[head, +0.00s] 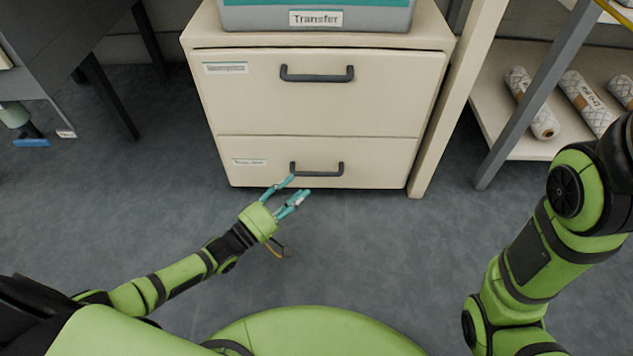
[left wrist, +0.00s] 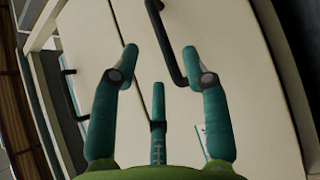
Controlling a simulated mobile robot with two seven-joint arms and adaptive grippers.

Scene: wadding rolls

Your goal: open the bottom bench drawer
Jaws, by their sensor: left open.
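The bottom bench drawer (head: 375,160) is the lower cream front of a two-drawer unit and sits shut, flush with the drawer above. Its dark bar handle (head: 317,172) is level, right of a small white label (head: 249,162). My left gripper (head: 298,187) is open and empty, just in front of and below the handle's left end. In the left wrist view a dark handle (left wrist: 164,45) runs steeply between the spread teal fingertips (left wrist: 160,52), closer to the right one. I cannot tell whether they touch it. My right gripper is out of view.
The upper drawer (head: 320,105) is also shut, with its own handle (head: 317,75). A grey bin labelled Transfer (head: 250,18) stands on top. Wrapped rolls (head: 532,103) lie on a shelf at right. A dark table (head: 70,40) stands at left. The floor in front is clear.

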